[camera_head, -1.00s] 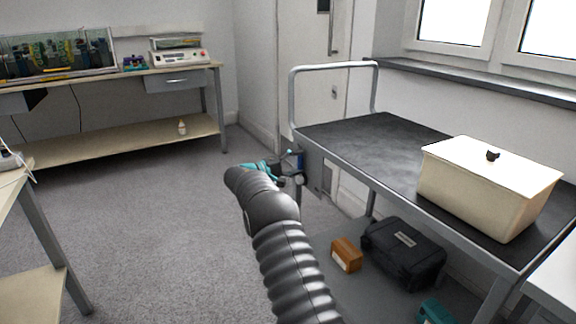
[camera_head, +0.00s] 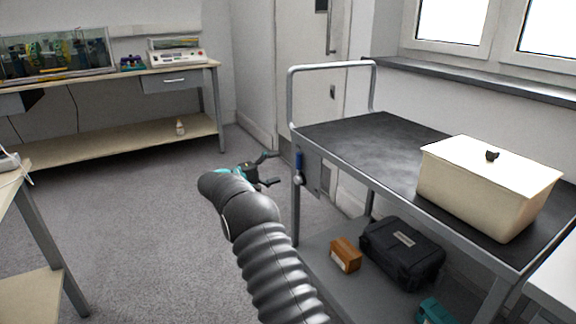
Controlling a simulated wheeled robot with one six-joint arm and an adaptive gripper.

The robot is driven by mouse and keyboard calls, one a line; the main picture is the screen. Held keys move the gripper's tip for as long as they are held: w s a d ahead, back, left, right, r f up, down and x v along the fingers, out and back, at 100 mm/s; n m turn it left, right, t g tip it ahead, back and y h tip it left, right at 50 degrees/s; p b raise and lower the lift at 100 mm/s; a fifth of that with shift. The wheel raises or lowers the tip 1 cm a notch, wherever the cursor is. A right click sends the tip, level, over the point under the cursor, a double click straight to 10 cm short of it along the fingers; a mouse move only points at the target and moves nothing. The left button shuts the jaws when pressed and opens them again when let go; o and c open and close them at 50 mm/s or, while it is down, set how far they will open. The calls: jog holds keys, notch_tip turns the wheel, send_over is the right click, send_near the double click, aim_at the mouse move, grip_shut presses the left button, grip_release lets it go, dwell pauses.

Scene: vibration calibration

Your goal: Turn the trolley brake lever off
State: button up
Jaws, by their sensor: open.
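The trolley (camera_head: 352,176) stands at the right with a dark top and a grey push rail. Its brake lever (camera_head: 299,161) is a small blue handle on the near left corner post. The handle points up from a round metal pivot on a grey plate. My gripper (camera_head: 272,169) is just left of the lever, apart from it in the picture. Its two dark fingers are spread, point right and hold nothing. The depth between fingers and lever is hard to judge.
A cream lidded box (camera_head: 480,190) sits on the trolley top. A black case (camera_head: 402,252), a brown box (camera_head: 345,254) and a teal item (camera_head: 436,311) lie on its lower shelf. A workbench (camera_head: 110,78) stands at the back left. The floor left of the trolley is free.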

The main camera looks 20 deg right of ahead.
jog(key=shift+s+a, duration=0.2)
jog(key=shift+a, duration=0.8)
jog(key=shift+s+a, duration=0.15)
jog(key=shift+a, duration=0.8)
notch_tip(320, 180, down, 10)
jog(key=s+n+y, duration=0.2)
jog(key=n+y, duration=0.1)
jog(key=s+a+f+g+y, duration=0.2)
jog(key=s+f+y, duration=0.15)
jog(key=s, duration=0.45)
jog(key=s+a+r+m+t+y, duration=0.1)
jog(key=s+r, duration=0.5)
jog(key=s, duration=0.8)
jog(key=s+a+r+m+t+y, duration=0.2)
jog(key=s+r+y, duration=0.4)
jog(key=s, duration=0.8)
jog(key=s+a+r+m+t+y, duration=0.1)
jog(key=s+r, duration=0.5)
jog(key=s, duration=0.8)
jog(key=a+m+y, duration=0.1)
jog(key=a+y, duration=0.1)
jog(key=y, duration=0.1)
jog(key=shift+s+a+t, duration=0.3)
jog(key=shift+a+t, duration=0.05)
jog(key=shift+t, duration=0.05)
